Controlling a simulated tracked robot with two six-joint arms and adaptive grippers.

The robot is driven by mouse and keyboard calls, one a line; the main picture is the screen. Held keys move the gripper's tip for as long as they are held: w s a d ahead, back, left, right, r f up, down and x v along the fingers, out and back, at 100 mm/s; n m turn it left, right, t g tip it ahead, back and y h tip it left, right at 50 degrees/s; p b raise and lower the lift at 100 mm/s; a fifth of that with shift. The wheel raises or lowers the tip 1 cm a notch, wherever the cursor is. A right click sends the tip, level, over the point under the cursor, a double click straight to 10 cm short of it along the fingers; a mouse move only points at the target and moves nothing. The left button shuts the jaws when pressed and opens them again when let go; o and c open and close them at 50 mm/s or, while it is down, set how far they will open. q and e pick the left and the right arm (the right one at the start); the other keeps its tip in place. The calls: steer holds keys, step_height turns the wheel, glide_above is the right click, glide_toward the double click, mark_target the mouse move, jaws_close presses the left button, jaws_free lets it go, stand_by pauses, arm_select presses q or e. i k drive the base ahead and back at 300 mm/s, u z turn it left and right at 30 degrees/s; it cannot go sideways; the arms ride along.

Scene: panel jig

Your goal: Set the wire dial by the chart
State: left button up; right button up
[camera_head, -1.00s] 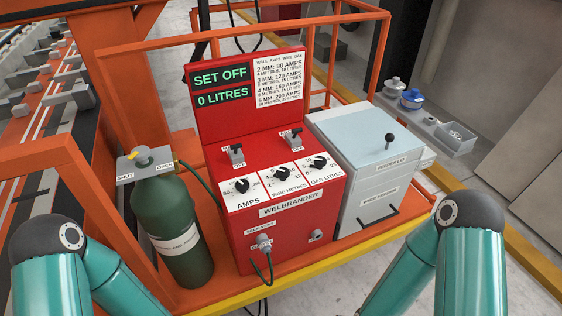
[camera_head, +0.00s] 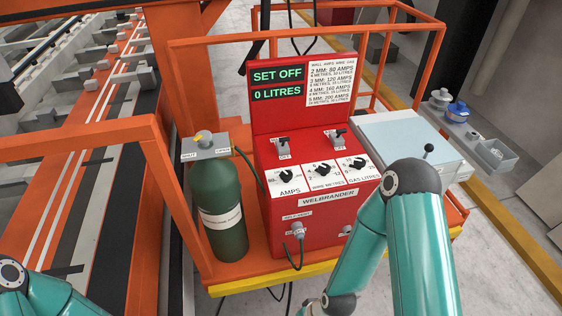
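The wire dial (camera_head: 322,170) is a black knob on a white scale marked WIRE METRES. It is the middle of three dials on the red WELBRANDER machine (camera_head: 330,228). The AMPS dial (camera_head: 287,176) is to its left and the GAS LITRES dial (camera_head: 357,163) to its right. The chart (camera_head: 331,80) on the upright red panel lists wall, amps, wire and gas; its small lines are hard to read. Beside it, green displays (camera_head: 278,83) read SET OFF and 0 LITRES. Neither of my grippers is in view; only my teal arm links show.
A green gas cylinder (camera_head: 218,205) with a yellow-pointed valve stands left of the machine. A pale cabinet (camera_head: 400,138) with a black-knobbed lever is at the right, partly behind my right arm. Orange rails (camera_head: 290,36) surround the cart.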

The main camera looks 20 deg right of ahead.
mark_target(323, 170)
steer(key=z, duration=1.35)
steer(key=i, duration=0.1)
steer(key=u, duration=2.25)
steer(key=k, duration=1.3)
steer(key=z, duration=0.5)
steer(key=i, duration=1.05)
steer(key=z, duration=0.1)
